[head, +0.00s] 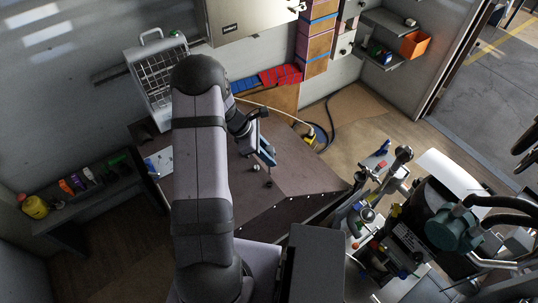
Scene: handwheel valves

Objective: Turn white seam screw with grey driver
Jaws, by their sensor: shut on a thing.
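My gripper (266,158) is over the brown table, right of my large grey arm. It is shut on a thin dark-grey tool, which I take to be the grey driver (269,182). The tool points down from the jaws to the table, and its grip is mostly hidden by the gripper. A small pale round spot, likely the white seam screw (254,168), is on the table just left of the tool. The tool's lower end appears apart from it, to its lower right. The screw's slot and the exact tip contact are too small to tell.
The brown table (308,176) is clear to the right of my gripper. A wire-fronted case (160,75) stands at the back left. Red and blue bins (280,76) line the back. A cluttered cart (385,225) stands right of the table.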

